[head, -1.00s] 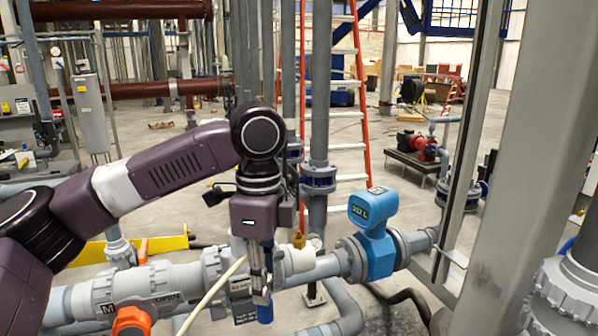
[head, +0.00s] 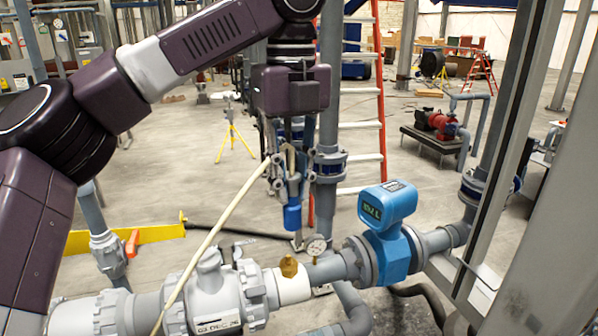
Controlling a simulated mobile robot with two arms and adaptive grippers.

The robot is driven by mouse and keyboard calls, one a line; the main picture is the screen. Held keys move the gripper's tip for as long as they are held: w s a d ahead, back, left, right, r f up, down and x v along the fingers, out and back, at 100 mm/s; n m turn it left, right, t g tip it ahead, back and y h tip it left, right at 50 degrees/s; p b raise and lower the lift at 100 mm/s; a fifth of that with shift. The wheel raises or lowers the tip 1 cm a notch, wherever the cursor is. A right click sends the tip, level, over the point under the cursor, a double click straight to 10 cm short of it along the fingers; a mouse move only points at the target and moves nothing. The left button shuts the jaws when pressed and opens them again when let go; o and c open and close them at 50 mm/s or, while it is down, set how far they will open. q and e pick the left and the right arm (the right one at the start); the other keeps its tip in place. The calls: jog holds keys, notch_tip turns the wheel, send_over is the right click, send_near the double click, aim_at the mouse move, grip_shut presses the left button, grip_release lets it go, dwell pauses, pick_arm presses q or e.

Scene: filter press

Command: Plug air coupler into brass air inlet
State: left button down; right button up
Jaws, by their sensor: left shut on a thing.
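My left gripper (head: 291,178) points down and is shut on the blue air coupler (head: 292,217). A cream hose (head: 215,232) runs from the coupler down to the lower left. The brass air inlet (head: 289,266) stands upright on a white fitting of the grey pipe. The coupler hangs above the brass inlet, apart from it in the picture, with a gap between its lower end and the inlet's top. My right gripper is not in view.
A small pressure gauge (head: 316,246) stands on the pipe just right of the inlet. A blue flow meter (head: 388,232) is farther right. A grey valve body (head: 212,297) lies left of the inlet. A grey column (head: 540,220) stands at right.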

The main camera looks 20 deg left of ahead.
aim_at(292, 211)
pick_arm(q)
jog(key=s+r, duration=0.1)
jog(key=s, duration=0.3)
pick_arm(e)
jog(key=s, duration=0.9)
pick_arm(q)
jog(key=f, duration=0.3)
jog(key=w+f, duration=0.1)
jog(key=f, duration=0.2)
jog(key=shift+w, duration=0.2)
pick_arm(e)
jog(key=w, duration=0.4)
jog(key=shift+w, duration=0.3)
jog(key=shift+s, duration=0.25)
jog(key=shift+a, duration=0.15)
pick_arm(q)
jog(key=shift+f, duration=0.55)
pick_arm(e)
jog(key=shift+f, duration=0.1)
